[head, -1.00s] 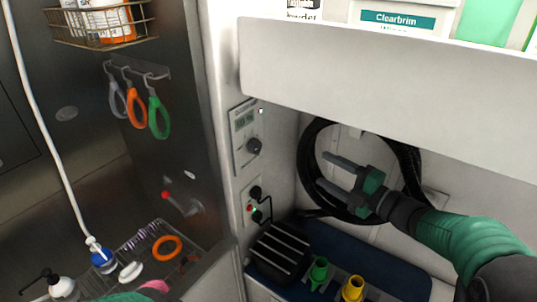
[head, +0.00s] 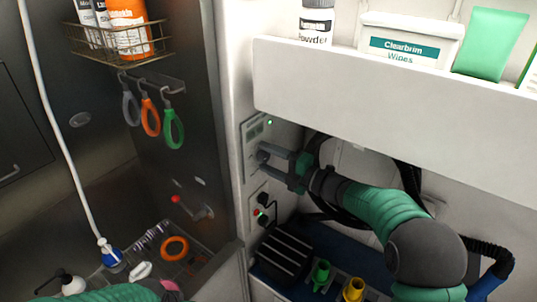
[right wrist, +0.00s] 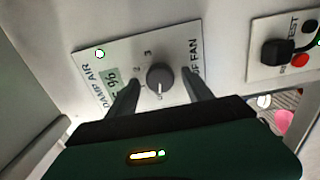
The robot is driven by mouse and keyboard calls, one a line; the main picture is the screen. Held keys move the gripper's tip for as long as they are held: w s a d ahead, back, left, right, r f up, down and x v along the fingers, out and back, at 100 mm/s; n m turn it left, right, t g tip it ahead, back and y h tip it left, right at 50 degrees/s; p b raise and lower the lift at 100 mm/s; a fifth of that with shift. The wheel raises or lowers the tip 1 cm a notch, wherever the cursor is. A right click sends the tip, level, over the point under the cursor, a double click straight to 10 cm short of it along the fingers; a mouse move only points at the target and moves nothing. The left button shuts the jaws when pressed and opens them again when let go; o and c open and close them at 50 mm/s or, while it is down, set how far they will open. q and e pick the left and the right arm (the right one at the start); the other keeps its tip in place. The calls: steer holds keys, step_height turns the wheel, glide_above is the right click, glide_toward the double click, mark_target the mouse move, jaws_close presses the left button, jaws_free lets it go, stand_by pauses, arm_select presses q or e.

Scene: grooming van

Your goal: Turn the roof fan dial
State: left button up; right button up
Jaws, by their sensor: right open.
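The roof fan dial (right wrist: 159,77) is a round dark grey knob on a pale panel (right wrist: 118,62) lettered "OF FAN" and "DAMP AIR", with numbers around the knob. In the head view the panel (head: 250,132) is on the narrow wall left of the shelf. My right gripper (head: 257,165) is open in front of it. In the right wrist view its fingers (right wrist: 160,86) stand on either side of the dial; contact is not clear. My left gripper is out of view; a green part of my left arm shows at the bottom left.
A lower panel (right wrist: 285,50) with a black switch and red button sits beside the dial panel. A white shelf front (head: 390,90) overhangs my right arm. A coiled black hose (head: 325,150) hangs behind it. A ribbed black box (head: 283,255) stands below.

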steer(key=shift+a, duration=0.3)
steer(key=shift+w+d+f, duration=0.25)
steer(key=shift+w+d, duration=0.1)
steer(key=shift+d, duration=0.2)
steer(key=c, duration=0.5)
steer(key=shift+s+d, duration=0.1)
steer(key=c, duration=0.4)
steer(key=shift+s, duration=0.1)
jaws_close()
steer(key=shift+a, duration=0.2)
